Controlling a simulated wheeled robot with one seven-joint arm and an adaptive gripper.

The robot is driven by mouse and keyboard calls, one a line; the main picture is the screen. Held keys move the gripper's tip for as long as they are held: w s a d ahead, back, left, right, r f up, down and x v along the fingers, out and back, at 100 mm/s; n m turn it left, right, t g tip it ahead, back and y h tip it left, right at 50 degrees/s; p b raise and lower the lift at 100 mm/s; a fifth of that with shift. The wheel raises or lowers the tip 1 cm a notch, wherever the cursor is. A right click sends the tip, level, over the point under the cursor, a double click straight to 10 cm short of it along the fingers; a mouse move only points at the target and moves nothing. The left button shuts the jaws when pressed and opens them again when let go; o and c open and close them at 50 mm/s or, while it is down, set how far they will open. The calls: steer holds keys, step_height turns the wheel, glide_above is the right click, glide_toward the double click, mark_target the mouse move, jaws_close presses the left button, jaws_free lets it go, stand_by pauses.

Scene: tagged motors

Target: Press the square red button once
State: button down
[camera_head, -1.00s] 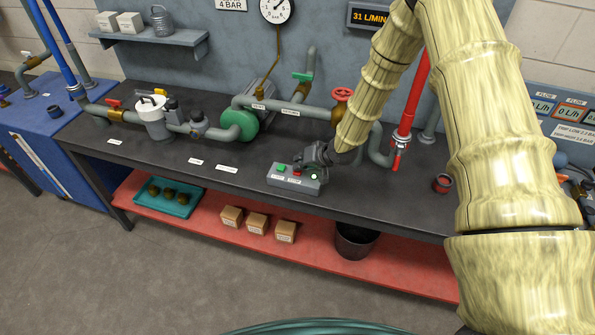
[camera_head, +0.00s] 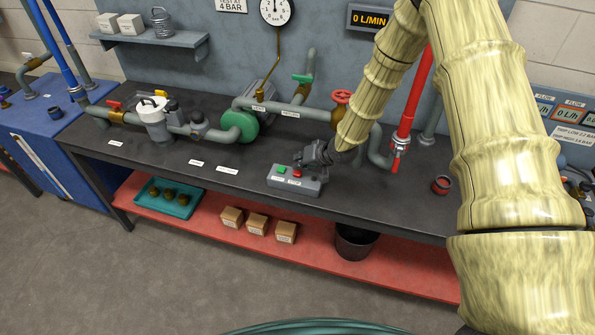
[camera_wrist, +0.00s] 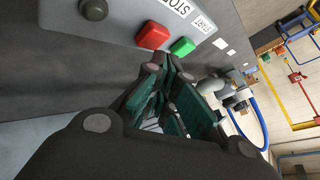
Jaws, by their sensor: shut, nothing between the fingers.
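The square red button (camera_head: 297,173) sits on a grey control box (camera_head: 283,186) near the bench's front edge, between a green button (camera_head: 281,170) and a dark round lamp (camera_head: 314,178). In the wrist view the red button (camera_wrist: 153,35) stands raised above the box face, uncovered, beside the green button (camera_wrist: 182,46) and the STOP and START labels. My gripper (camera_head: 302,160) is shut and empty, just behind and above the button. In the wrist view its fingertips (camera_wrist: 164,74) appear close to the red button but apart from it.
The display (camera_head: 369,18) reads 0 L/MIN. Pipework with a green pump (camera_head: 246,127) and a red handwheel (camera_head: 342,97) stands behind the box. A red vertical pipe (camera_head: 412,95) rises beside my arm. The bench top left of the box is fairly clear.

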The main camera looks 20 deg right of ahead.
steer(key=shift+r, duration=0.2)
steer(key=shift+r+p, duration=1.55)
steer(key=shift+r, duration=0.95)
